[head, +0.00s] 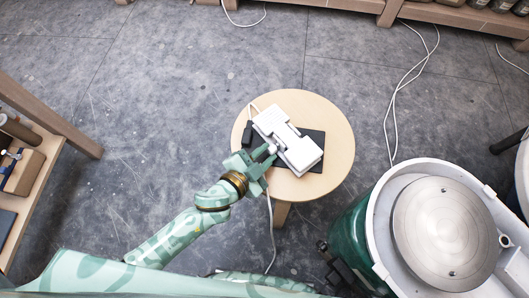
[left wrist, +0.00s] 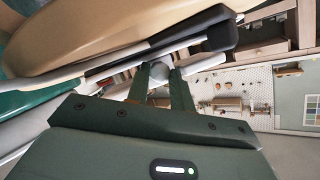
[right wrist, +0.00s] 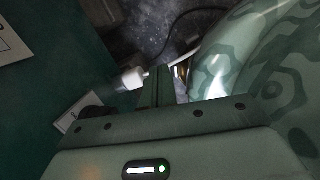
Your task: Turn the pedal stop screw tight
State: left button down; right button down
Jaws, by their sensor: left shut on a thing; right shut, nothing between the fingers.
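The white foot pedal (head: 299,150) lies on a dark mat (head: 316,137) on a round wooden stool. Its stop screw (head: 271,149) is a small pale knob at the pedal's left side. My left gripper (head: 268,153) reaches it from the lower left. In the left wrist view the fingers are shut on the round grey knob of the screw (left wrist: 159,71), beside the dark mat's edge. How deep the screw sits is hidden. My right gripper (right wrist: 160,84) is shut and empty in the right wrist view, away from the pedal.
A potter's wheel (head: 443,226) with a metal disc stands at the right of the stool (head: 340,120). A wooden shelf (head: 40,160) is at the left. White cables cross the floor. A pale cylindrical thing (right wrist: 131,79) is close to my right fingers. Open floor surrounds the stool's left.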

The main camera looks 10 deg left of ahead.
dwell(0.3)
pick_arm(q)
jog(key=c, duration=1.2)
grip_release()
jog(key=shift+s+r, duration=0.1)
jog(key=shift+s, duration=0.05)
jog(key=p+v, duration=0.6)
jog(key=v, duration=1)
pick_arm(e)
jog(key=s+f+m+g+y, duration=0.1)
jog(key=s+f+m, duration=0.1)
jog(key=s, duration=1.1)
jog(key=shift+s, duration=0.4)
pick_arm(q)
jog(key=shift+a, duration=0.1)
